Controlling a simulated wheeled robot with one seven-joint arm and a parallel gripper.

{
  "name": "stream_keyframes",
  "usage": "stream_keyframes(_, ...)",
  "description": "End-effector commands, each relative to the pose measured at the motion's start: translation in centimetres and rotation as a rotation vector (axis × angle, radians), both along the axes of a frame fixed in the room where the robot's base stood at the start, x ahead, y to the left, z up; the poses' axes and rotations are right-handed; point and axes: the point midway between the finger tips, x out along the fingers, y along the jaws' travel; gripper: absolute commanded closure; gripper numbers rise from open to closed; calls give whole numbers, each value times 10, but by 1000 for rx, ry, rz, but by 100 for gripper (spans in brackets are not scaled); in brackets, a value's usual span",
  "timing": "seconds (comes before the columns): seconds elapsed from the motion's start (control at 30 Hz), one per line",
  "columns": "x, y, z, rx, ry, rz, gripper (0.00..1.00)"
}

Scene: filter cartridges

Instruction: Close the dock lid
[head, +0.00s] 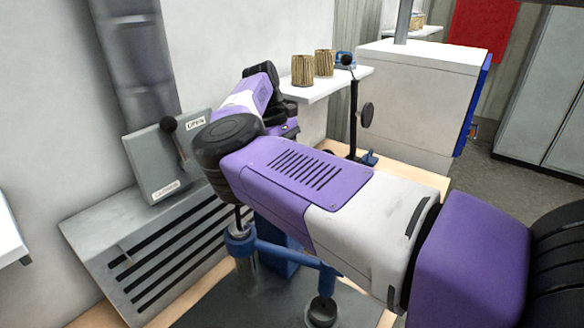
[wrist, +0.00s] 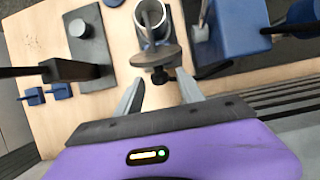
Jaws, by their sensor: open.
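In the wrist view my gripper (wrist: 159,77) is open, its two grey fingers apart with nothing clamped between them. Just beyond and between the fingertips is a dark round disc (wrist: 157,55) with a small dark knob, which looks like the dock lid. It stands beside the mouth of an open metal cylinder (wrist: 151,15), which looks like the dock, and leaves that mouth uncovered. I cannot tell whether a fingertip touches the knob. In the head view my arm hides the fingers, the disc and the cylinder's mouth.
A blue block (wrist: 230,32) stands right of the cylinder. A grey plate with a round post (wrist: 88,45) lies left. A wall panel (head: 152,178) with a lever stands left of my arm. Two ribbed cartridges (head: 303,70) sit on a white shelf (head: 318,89).

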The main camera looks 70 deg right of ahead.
Motion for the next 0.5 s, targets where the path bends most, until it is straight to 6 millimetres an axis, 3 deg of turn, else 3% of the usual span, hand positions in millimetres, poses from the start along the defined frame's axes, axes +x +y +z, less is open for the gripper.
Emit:
stream_keyframes(0.37, -3, 1, -7, 1, 0, -1, 55)
stream_keyframes(0.5, -3, 1, -7, 1, 0, -1, 80)
